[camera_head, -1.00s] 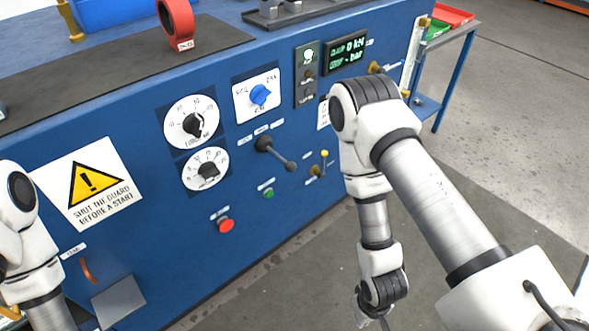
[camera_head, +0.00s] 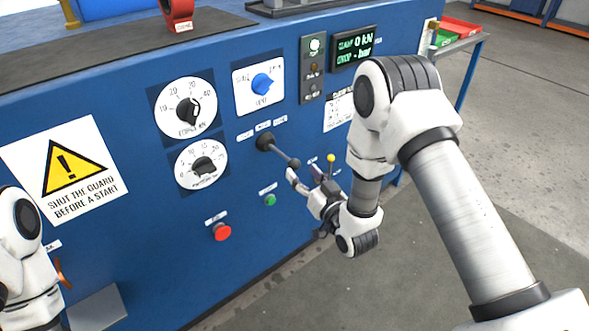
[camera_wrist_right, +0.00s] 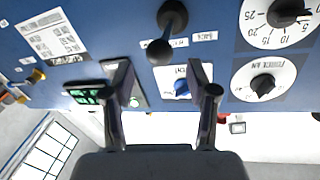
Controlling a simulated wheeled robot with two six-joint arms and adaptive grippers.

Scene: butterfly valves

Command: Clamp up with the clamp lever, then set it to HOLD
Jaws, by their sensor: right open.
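The dark lever (camera_head: 278,151) with a ball end sticks out from the blue panel below three small labels, which are too small to read surely here. It slants toward the lower right. In the right wrist view its ball (camera_wrist_right: 159,53) shows just beyond the fingertips, roughly between them, with a BACK label beside it. My right gripper (camera_head: 304,172) is open and empty, its fingers close to the ball; I cannot tell whether they touch it. It also shows in the right wrist view (camera_wrist_right: 159,75). My left arm shows at the left edge, its gripper out of view.
A small yellow-tipped lever (camera_head: 331,165) stands right beside my right gripper. A green button (camera_head: 270,200) and a red button (camera_head: 222,232) lie below. Dials and a blue knob (camera_head: 262,84) are above. The display (camera_head: 355,46) reads 0 kN. Floor at right is clear.

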